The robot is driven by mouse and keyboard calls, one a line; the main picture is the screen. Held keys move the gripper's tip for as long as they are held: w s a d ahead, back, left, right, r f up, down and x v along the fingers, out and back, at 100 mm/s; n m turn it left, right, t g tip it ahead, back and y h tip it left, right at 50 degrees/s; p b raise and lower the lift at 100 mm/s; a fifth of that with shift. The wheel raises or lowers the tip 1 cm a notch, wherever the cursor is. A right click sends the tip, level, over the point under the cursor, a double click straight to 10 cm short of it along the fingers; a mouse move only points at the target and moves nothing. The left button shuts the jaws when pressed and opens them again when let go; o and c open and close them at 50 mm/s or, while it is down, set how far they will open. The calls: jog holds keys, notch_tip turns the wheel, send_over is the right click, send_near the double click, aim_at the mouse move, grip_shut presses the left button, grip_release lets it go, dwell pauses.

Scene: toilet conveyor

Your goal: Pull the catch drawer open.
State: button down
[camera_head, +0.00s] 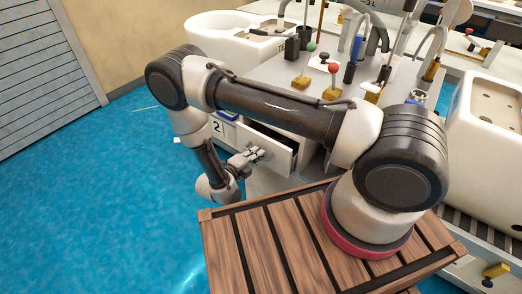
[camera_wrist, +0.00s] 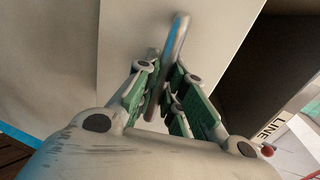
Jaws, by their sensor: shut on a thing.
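The catch drawer (camera_head: 279,152) is a pale drawer in the front of the white workstation. It stands partly open, and a dark gap shows behind the top of its front. My gripper (camera_head: 256,155) is at the drawer front in the head view. In the wrist view, the pale drawer front (camera_wrist: 125,40) carries a grey metal bar handle (camera_wrist: 181,32). My gripper (camera_wrist: 166,78) has its green-padded fingers on both sides of this handle and is shut on it. The fingers hide the handle's lower part.
A wooden slatted platform (camera_head: 262,240) lies under my arm's base. The worktop (camera_head: 290,72) holds knobs, tools and small blocks. A white toilet body (camera_head: 215,38) stands behind, another (camera_head: 490,120) at right. Blue floor (camera_head: 110,200) is clear to the left.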

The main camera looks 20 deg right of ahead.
jog(key=f+v, duration=0.2)
jog(key=v, duration=0.8)
jog(key=f+v, duration=0.2)
jog(key=v, duration=0.7)
jog(key=shift+v, duration=0.8)
jog(key=shift+f, duration=0.2)
jog(key=c, duration=1.5)
grip_release()
jog(key=shift+a, duration=0.15)
jog(key=v, duration=1.2)
